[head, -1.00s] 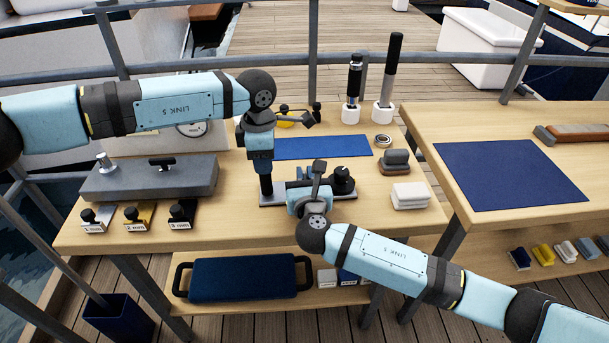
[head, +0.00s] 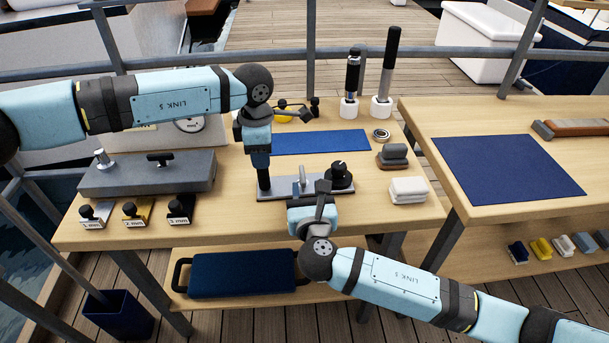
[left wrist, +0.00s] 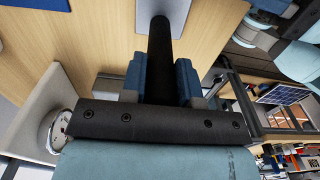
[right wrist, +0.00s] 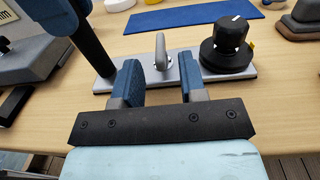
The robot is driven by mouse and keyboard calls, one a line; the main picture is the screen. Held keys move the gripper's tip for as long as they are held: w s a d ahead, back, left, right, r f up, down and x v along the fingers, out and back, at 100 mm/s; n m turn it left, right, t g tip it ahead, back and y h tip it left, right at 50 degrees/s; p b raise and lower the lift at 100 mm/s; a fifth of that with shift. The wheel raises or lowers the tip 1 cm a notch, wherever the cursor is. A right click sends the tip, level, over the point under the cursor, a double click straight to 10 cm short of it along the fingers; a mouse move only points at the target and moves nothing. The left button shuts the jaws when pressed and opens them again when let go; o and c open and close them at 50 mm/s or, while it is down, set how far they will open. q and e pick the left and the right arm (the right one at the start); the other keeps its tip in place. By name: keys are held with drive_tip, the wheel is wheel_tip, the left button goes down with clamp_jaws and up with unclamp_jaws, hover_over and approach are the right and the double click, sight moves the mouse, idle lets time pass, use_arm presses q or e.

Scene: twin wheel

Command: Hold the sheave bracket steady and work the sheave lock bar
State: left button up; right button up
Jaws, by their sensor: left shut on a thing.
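The sheave bracket is a grey plate (head: 285,193) on the table with a black post (head: 263,181) at its left end. A short upright metal bar, seemingly the lock bar (right wrist: 162,55), stands mid-plate, and a black knob (right wrist: 228,42) with a white mark sits at the right end. My left gripper (head: 262,163) is shut on the post from above; the left wrist view shows its pads on either side of the post (left wrist: 160,52). My right gripper (right wrist: 159,76) is open and empty, just in front of the metal bar and apart from it, with a finger on either side.
A blue mat (head: 320,142) lies behind the bracket. White blocks (head: 408,190) and a grey-brown block (head: 392,156) stand right. A grey slab (head: 150,176) and several labelled stamps (head: 137,213) are left. A blue tray (head: 240,275) is on the shelf below.

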drive_tip(key=s, duration=0.5)
drive_tip(key=shift+s+d, duration=0.1)
drive_tip(key=shift+s, duration=0.1)
use_arm(q)
drive_tip(key=o, duration=1)
wheel_tip(320, 180, up, 12)
drive_tip(key=shift+r, duration=0.1)
